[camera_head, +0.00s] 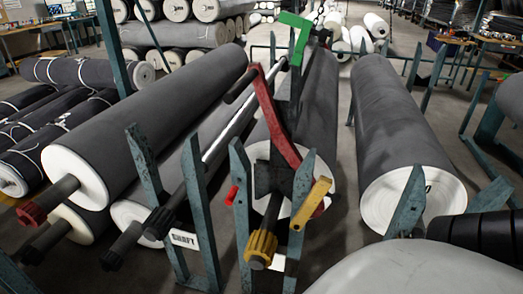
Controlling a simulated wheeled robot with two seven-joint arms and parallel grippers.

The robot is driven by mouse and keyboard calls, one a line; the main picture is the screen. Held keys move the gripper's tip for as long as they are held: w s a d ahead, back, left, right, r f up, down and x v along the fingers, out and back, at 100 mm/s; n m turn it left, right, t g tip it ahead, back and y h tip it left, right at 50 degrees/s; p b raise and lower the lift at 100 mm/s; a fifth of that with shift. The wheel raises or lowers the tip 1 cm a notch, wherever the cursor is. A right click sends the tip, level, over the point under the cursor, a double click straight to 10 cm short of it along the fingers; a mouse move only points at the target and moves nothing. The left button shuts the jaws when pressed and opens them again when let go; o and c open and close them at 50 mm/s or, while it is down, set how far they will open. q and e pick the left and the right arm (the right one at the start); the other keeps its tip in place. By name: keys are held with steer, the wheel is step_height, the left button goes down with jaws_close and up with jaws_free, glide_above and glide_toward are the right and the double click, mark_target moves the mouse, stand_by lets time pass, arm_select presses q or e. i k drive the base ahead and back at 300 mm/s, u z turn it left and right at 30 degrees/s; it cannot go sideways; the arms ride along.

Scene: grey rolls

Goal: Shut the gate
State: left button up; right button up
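No part is marked as the gate, and I cannot tell for sure which one it is. A long red bar (272,115) slants down over the middle rack, from the upper left toward the front posts. A yellow plate (312,203) sits tilted at the front posts, with a small red piece (232,195) to its left. A green angled bracket (296,30) stands at the far end of the same rack. A shaft with a yellow ribbed end (261,247) lies between the front posts. Neither of my grippers shows in this view.
Large grey rolls (150,120) lie on racks with teal posts (145,170). Another grey roll (395,110) lies at the right, with floor between it and the middle rack. Shaft ends, one red (40,212), stick out toward me. A "SHAFT" sign (184,239) hangs low.

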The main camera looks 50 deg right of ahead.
mark_target(320, 190)
steer(key=u, duration=0.1)
steer(key=k, duration=1.45)
steer(key=z, duration=1.3)
steer(key=i, duration=0.45)
steer(key=u, duration=0.05)
steer(key=k, duration=0.6)
steer(key=u, duration=0.5)
steer(key=i, duration=0.95)
steer(key=u, duration=0.05)
